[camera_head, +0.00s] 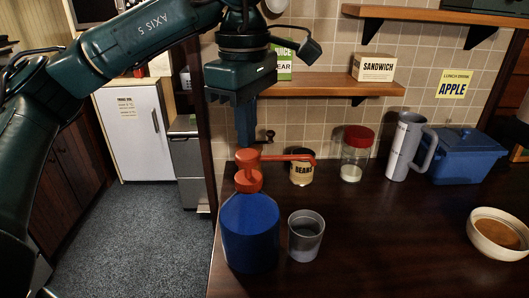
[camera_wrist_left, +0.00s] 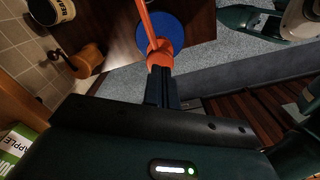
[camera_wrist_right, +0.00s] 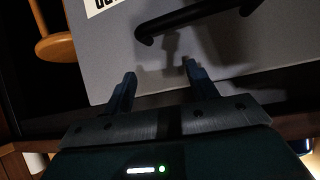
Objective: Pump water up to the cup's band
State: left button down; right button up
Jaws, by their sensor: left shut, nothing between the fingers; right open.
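A blue bottle (camera_head: 250,235) with an orange pump head (camera_head: 248,180) stands at the counter's near left edge. Its orange spout points right, and its tip appears above a grey see-through cup (camera_head: 306,240). The cup stands upright beside the bottle; I cannot make out a band or a water level. My left gripper (camera_head: 246,146) is shut, pointing down with its tips at the top of the pump head; contact is unclear. The left wrist view shows the shut fingers (camera_wrist_left: 160,82) over the pump head (camera_wrist_left: 158,54). My right gripper (camera_wrist_right: 158,76) is open and empty.
Behind stand a beans can (camera_head: 302,170), a red-lidded jar (camera_head: 356,155), a grey tumbler (camera_head: 405,148) and a blue box (camera_head: 465,158). A bowl (camera_head: 500,234) sits at right. In the right wrist view, a grey panel with a black handle (camera_wrist_right: 195,18) faces my fingers. The counter's middle is clear.

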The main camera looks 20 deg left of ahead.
aim_at(247, 154)
pick_arm(q)
jog(key=shift+f, duration=0.25)
pick_arm(e)
jog(key=shift+f, duration=0.1)
